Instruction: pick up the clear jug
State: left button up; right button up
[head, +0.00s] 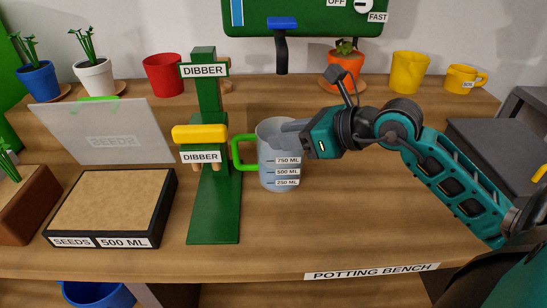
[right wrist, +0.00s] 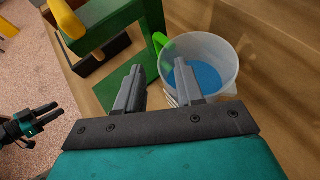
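The clear jug (head: 279,172) stands upright on the bench, with a green handle on its left and volume labels on its front. The right wrist view shows the jug (right wrist: 222,60) from above, with blue at its bottom. My right gripper (head: 283,139) is at the jug's upper part. In the right wrist view its fingers (right wrist: 158,80) are apart; one overlaps the jug's opening, the other lies left of it. I cannot tell whether they touch the wall. My left gripper (right wrist: 52,113) shows only in the right wrist view, well away from the jug, its fingers apart and empty.
A green dibber stand (head: 213,205) with a yellow-handled dibber (head: 199,134) is close left of the jug. A seed box (head: 112,201) with a raised lid (head: 105,128) is farther left. Pots and cups line the back shelf. The bench (head: 365,225) is clear front right.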

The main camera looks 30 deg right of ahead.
aim_at(269, 155)
jog(key=shift+f+x, duration=0.15)
jog(key=shift+x, duration=1.2)
jog(key=shift+f+x, duration=0.15)
jog(key=shift+x, duration=1.15)
jog(key=shift+s+d, duration=0.1)
jog(key=shift+d, duration=0.05)
grip_shut()
jog(key=shift+r, duration=0.1)
